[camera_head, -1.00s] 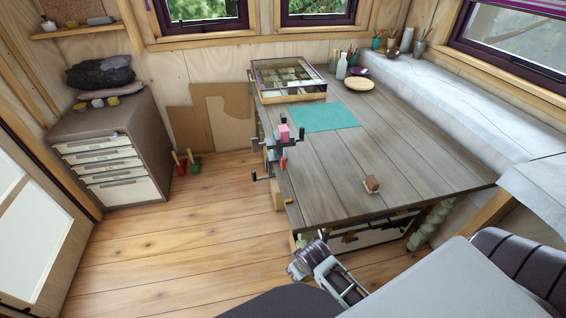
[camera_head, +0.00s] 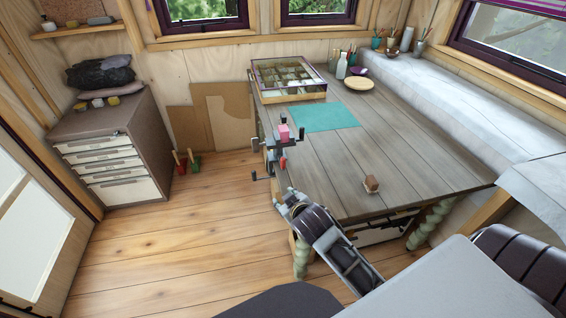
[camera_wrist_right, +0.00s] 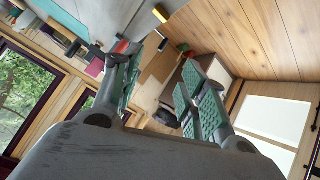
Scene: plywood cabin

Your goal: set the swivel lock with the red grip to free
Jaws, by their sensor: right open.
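A small vise (camera_head: 275,152) is clamped at the table's left edge, with dark levers and a pink block (camera_head: 284,132) at its top. In the right wrist view a reddish part (camera_wrist_right: 121,46) and a magenta piece (camera_wrist_right: 95,67) show near the left finger; I cannot tell which belongs to the lock. The lock's setting is too small to read. My right gripper (camera_head: 287,197) is just below and in front of the vise, apart from it. Its fingers (camera_wrist_right: 163,88) are open, with nothing between them. My left gripper is out of view.
A drawer cabinet (camera_head: 110,150) stands at the left.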

